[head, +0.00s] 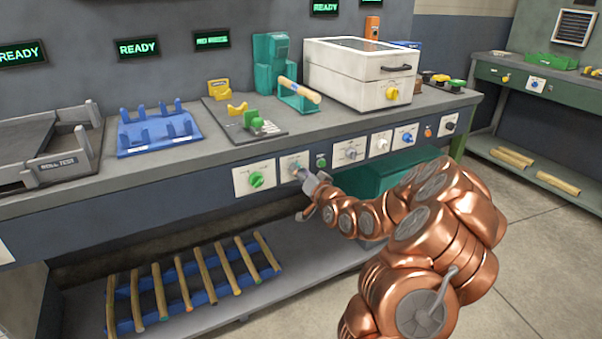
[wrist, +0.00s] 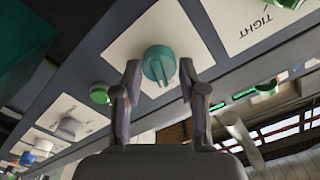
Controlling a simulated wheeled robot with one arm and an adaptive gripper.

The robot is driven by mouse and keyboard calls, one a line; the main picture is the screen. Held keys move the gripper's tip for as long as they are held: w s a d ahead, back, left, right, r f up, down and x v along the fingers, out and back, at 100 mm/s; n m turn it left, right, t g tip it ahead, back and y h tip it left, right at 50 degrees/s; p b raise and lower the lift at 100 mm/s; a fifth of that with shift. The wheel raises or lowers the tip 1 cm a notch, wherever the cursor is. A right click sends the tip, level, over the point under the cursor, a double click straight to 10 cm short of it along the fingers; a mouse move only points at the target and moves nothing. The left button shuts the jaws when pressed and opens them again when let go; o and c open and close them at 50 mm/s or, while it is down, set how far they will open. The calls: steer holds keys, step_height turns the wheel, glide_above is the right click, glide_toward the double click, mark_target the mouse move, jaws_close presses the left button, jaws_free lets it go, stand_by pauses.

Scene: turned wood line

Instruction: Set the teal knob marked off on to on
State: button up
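The teal knob (wrist: 159,66) sits on a pale plate (wrist: 160,37) in the wrist view, its grip ridge running roughly up and down the picture. No on or off lettering is readable there. My gripper (wrist: 160,72) is open, with one finger on each side of the knob; gaps show between the fingers and the knob. In the head view my gripper (head: 304,177) is at the same plate (head: 288,160) on the bench front and hides most of the knob.
A green knob (head: 256,180) on its own plate is to the left, and a small green button (head: 321,161) to the right. More knobs, including a blue one (head: 407,138), continue rightward. A lower shelf (head: 310,237) juts out beneath, bearing a blue rack with wooden rods.

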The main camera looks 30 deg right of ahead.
steer(key=shift+o, duration=1.4)
steer(key=shift+s, duration=0.1)
steer(key=s, duration=0.7)
steer(key=shift+s+a, duration=0.2)
steer(key=shift+a, duration=0.1)
